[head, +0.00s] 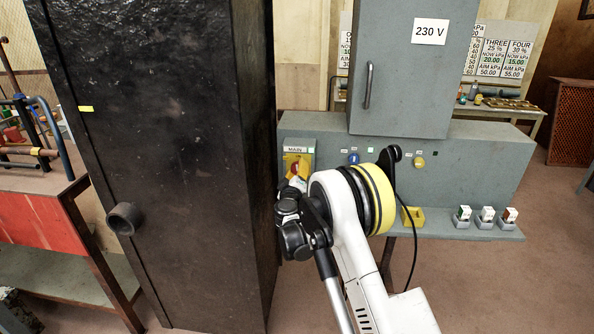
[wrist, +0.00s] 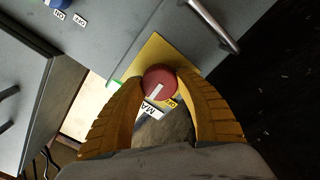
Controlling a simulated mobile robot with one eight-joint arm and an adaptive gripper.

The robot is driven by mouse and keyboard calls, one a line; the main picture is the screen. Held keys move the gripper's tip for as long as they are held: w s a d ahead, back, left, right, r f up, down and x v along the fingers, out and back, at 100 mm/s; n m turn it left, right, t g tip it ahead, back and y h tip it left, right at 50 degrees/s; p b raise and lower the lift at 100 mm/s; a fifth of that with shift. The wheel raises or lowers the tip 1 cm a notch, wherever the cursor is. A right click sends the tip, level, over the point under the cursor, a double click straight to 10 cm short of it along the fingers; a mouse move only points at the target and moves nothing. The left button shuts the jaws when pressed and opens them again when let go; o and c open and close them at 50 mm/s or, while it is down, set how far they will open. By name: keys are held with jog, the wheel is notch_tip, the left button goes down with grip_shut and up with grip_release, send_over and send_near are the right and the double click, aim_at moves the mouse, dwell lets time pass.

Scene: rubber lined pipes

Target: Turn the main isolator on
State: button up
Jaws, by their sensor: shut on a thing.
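The main isolator is a red round knob (wrist: 160,84) on a yellow plate (wrist: 147,52), seen in the wrist view. A pale bar marks the knob's face. In the wrist view my gripper (wrist: 160,86) has its two orange fingers closed on the knob from both sides. In the head view the yellow plate (head: 292,162) sits under a "MAIN" label (head: 297,149) at the left end of a grey panel. Part of the plate and my fingers are hidden there behind my wrist. A small yellow tag with lettering (wrist: 171,103) lies beside the knob; I cannot read it surely.
A tall black cabinet (head: 160,130) stands close to the left of my arm. A grey box marked 230 V (head: 405,80) rises above the panel (head: 470,165). Small blocks sit on the ledge.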

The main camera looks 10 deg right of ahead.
jog(key=shift+m, duration=0.6)
jog(key=o, duration=1.2)
jog(key=v, duration=1.2)
jog(key=shift+r, duration=0.1)
